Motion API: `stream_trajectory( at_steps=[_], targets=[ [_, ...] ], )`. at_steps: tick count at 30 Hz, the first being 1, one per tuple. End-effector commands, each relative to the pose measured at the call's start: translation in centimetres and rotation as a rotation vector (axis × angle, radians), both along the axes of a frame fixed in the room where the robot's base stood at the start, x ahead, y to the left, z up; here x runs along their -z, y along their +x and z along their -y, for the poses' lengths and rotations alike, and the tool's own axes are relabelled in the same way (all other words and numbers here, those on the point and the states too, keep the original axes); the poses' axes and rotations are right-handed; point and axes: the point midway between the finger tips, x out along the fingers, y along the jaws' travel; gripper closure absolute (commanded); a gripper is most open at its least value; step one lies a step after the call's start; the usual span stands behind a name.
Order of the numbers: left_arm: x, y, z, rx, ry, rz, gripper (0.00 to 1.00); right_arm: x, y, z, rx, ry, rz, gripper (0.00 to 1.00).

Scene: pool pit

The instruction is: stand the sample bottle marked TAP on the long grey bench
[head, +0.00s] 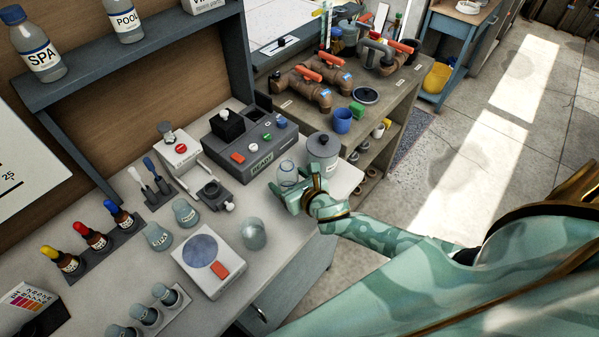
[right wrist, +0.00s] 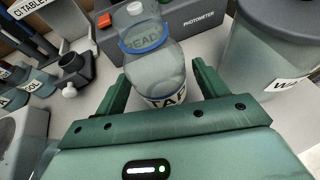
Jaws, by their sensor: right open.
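In the head view the bottle (head: 287,172) shows near the bench's right end, between the photometer and a lidded tub. My right gripper (head: 306,192) is at the bottle, open. In the right wrist view its fingers (right wrist: 158,92) stand on either side of the bottle's lower part, with a gap showing on both sides. My left gripper is not in view.
The grey photometer (head: 248,143) is behind the bottle. The lidded tub (head: 323,153) stands close on its right. A beaker (head: 254,233) and a white scale (head: 207,260) are nearer the front. SPA (head: 38,52) and POOL (head: 125,20) bottles stand on the upper shelf.

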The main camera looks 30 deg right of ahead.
Motion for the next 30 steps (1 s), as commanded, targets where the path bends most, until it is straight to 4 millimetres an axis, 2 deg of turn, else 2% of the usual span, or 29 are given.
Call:
stream_trajectory(
  at_steps=[9, 15, 19, 30],
  targets=[
    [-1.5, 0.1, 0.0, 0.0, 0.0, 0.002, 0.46, -2.9, -6.8, 0.5, -0.002, 0.0, -0.001, 0.28],
    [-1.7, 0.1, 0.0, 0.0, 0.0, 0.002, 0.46, -4.0, -9.6, 0.7, -0.001, 0.0, 0.0, 0.28],
    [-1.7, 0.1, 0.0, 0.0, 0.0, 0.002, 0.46, -4.3, -10.1, 0.7, 0.0, 0.002, 0.001, 0.28],
    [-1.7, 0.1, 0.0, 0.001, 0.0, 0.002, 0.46, -4.3, -10.1, 0.7, 0.0, 0.001, 0.001, 0.28]
  ],
)
